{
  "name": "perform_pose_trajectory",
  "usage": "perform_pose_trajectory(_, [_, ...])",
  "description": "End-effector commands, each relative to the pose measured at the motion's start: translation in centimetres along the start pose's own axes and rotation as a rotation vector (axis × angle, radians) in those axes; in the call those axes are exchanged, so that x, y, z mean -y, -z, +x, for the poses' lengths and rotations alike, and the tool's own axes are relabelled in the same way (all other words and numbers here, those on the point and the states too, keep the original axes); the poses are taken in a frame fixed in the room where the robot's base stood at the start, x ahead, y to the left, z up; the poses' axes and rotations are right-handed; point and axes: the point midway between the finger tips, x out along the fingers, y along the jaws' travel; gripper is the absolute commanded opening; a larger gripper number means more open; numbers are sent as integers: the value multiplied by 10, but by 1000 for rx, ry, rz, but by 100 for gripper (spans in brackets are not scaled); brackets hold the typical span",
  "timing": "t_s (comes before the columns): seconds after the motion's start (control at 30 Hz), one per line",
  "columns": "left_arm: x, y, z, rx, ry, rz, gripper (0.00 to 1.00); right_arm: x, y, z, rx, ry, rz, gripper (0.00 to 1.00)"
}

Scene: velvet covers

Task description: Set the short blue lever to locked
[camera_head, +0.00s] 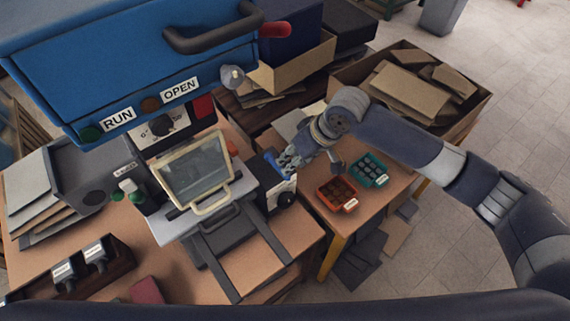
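A short blue lever (271,164) appears on the right side of the machine (220,189), just above a white panel with a black knob. It is small, and its setting cannot be read. My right gripper (287,161) reaches in from the right with its fingers pointing left, right beside the blue lever. The fingers overlap the lever's area in the picture, so I cannot tell whether they touch it or how far they are apart. My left gripper is not in view.
The machine has a large blue hood (130,60) with a dark handle, above a cream-framed screen (193,170). A red tray (337,194) and a teal tray (368,170) sit on the side table. Cardboard boxes (410,88) stand behind my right arm.

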Motion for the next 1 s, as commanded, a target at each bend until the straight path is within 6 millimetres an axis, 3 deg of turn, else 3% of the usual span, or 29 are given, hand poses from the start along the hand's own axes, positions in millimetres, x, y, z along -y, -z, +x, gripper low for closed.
perform_pose_trajectory(0.1, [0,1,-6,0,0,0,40,1,0,22,3,2,1,35])
perform_pose_trajectory(0.3, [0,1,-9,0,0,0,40,1,0,48,0,1,0,35])
perform_pose_trajectory(0.73, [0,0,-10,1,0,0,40,0,0,58,-1,0,-1,35])
perform_pose_trajectory(0.9, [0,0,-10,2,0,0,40,0,0,58,-1,0,-1,0])
perform_pose_trajectory(1.0, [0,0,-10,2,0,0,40,0,0,58,-1,0,-1,0])
